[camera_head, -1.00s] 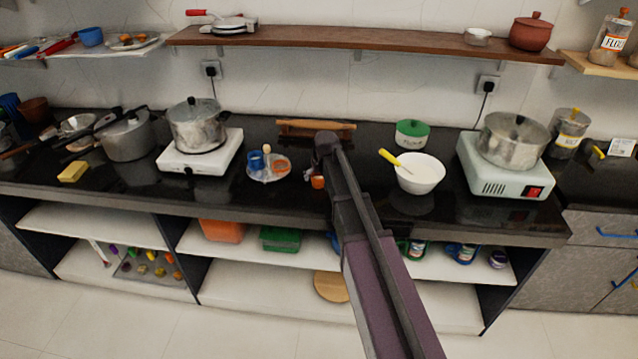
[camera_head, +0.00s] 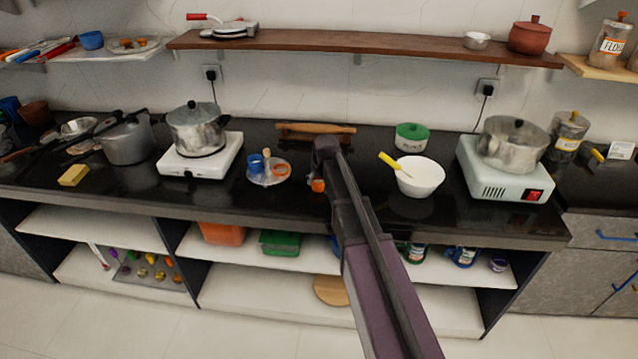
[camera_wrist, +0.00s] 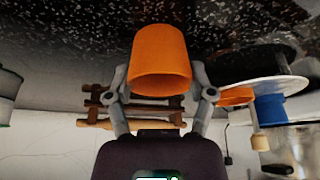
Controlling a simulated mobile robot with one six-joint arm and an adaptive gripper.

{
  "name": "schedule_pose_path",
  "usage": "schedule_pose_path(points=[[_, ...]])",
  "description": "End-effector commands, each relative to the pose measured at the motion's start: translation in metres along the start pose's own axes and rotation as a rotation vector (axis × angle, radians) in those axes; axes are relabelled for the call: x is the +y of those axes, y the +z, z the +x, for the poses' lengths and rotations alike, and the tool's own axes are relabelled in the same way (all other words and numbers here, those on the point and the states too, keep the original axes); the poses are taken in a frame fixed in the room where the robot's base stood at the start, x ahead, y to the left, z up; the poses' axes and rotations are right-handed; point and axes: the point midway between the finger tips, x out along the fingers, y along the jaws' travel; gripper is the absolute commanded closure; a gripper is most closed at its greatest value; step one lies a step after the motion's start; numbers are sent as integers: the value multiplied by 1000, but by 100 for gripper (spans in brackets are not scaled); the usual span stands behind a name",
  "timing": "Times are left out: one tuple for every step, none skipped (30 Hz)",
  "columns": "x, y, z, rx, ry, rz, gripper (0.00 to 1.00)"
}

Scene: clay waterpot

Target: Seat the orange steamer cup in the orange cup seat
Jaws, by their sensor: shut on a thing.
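The orange steamer cup (camera_wrist: 160,58) is between the two fingers of my gripper (camera_wrist: 161,82) in the wrist view, which appears upside down. My gripper is shut on it. In the head view the cup (camera_head: 318,186) shows as a small orange patch beside my arm, right of the round stand (camera_head: 266,183). The orange cup seat (camera_head: 281,170) is a ring on the right of that stand; it also shows in the wrist view (camera_wrist: 238,96), to the right of the held cup and apart from it. My arm hides most of my gripper in the head view.
A blue cup (camera_head: 256,163) sits on the left of the stand. A wooden rolling pin (camera_head: 315,130) lies behind, by the wall. A white bowl (camera_head: 420,178) stands to the right, and a white hotplate with a pot (camera_head: 197,130) to the left.

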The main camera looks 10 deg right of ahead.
Motion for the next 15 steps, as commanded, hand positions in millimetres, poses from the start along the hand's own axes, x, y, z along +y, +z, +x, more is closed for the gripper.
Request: schedule_pose_path(points=[[0,0,0,-1,0,0,63],[0,0,0,-1,0,0,63],[0,0,0,-1,0,0,63],[0,0,0,-1,0,0,63],[0,-1,-1,-1,0,0,63],[0,-1,-2,-1,0,0,63],[0,-1,-2,-1,0,0,63],[0,-2,-3,-1,0,0,63],[0,-2,-5,-1,0,0,63],[0,-3,-6,-1,0,0,63],[0,-3,-7,0,0,0,63],[0,-4,-9,0,0,0,63],[0,-5,-11,0,0,0,63],[0,-6,-13,0,0,0,63],[0,-7,-16,0,0,-1,63]])
